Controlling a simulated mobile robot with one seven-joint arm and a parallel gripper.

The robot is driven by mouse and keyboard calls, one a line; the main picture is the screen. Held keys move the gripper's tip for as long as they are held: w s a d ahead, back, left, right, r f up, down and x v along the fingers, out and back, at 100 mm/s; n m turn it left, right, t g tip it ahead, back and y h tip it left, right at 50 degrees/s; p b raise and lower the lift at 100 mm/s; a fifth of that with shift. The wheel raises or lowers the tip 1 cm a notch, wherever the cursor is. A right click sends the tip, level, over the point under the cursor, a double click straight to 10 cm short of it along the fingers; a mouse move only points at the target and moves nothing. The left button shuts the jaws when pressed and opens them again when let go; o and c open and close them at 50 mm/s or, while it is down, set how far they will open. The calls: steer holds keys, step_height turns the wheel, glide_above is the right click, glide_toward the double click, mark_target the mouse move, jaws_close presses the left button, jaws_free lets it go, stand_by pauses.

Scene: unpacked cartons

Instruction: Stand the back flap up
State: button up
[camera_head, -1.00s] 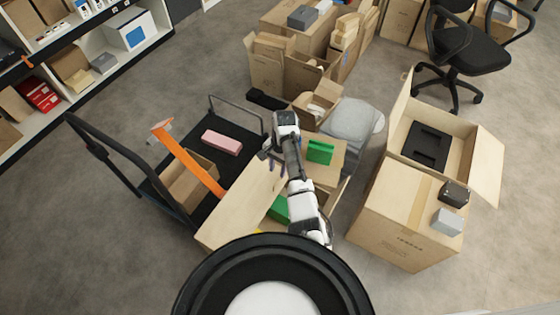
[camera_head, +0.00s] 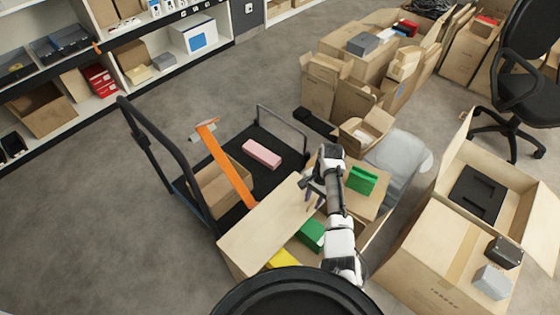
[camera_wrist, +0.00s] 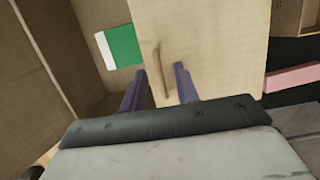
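An open carton stands in front of me, its long pale left flap (camera_head: 262,222) spread outward over the cart. Inside are a green item (camera_head: 312,234) and a yellow item (camera_head: 284,258). The back flap (camera_head: 374,200) appears to lie outward at the far side, with a green box (camera_head: 362,180) on it; my arm partly covers this area. My gripper (camera_head: 314,196) is over the carton's far left corner. In the wrist view, its purple fingers (camera_wrist: 160,80) are apart over a pale panel (camera_wrist: 215,45). A thin brown strip (camera_wrist: 162,70) shows between them; I cannot tell whether they touch it.
A black platform cart (camera_head: 235,195) with an orange bar (camera_head: 228,168) and a pink box (camera_head: 262,154) is at left. A grey bag (camera_head: 398,155) and small cartons (camera_head: 345,90) stand behind. Another open carton (camera_head: 435,255) is at right. Floor is clear at far left.

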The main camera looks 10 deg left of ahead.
steer(key=shift+f+b, duration=0.4)
steer(key=shift+f, duration=0.35)
steer(key=c, duration=0.7)
